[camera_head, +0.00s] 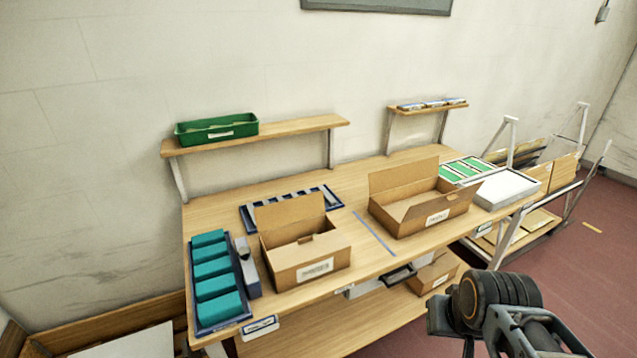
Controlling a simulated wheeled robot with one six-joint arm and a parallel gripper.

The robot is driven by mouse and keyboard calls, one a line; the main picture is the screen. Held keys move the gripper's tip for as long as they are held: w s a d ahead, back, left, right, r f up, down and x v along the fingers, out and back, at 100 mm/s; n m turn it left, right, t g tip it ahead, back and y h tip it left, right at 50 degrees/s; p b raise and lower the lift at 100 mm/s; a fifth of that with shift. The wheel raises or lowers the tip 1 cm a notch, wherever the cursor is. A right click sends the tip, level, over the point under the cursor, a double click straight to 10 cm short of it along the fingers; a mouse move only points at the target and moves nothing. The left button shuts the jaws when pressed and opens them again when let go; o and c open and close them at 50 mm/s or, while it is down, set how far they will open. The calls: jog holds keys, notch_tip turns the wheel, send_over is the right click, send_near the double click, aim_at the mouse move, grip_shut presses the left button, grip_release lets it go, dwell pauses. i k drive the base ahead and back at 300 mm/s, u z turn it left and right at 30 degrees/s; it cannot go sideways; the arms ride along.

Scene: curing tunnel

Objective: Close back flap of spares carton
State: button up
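Two open brown cartons stand on the wooden bench. The right carton (408,222) has a white label whose print is too small to read surely; it may be the spares carton. Its back flap (404,176) stands up, leaning a little back, and its inside looks empty where I can see it. The left carton (290,272) also has a white front label and a raised back flap (291,215). My arm shows at the lower right, well apart from both cartons. My gripper's fingers are not visible.
A blue tray of teal blocks (215,279) lies left of the cartons. A slotted blue rack (265,213) lies behind the left carton. A white box (507,191) and a green-panelled tray (465,168) stand right. A green bin (217,129) sits on the shelf above.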

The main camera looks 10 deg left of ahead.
aim_at(268, 217)
jog(key=u, duration=0.25)
jog(key=i, duration=0.7)
jog(key=u, duration=0.65)
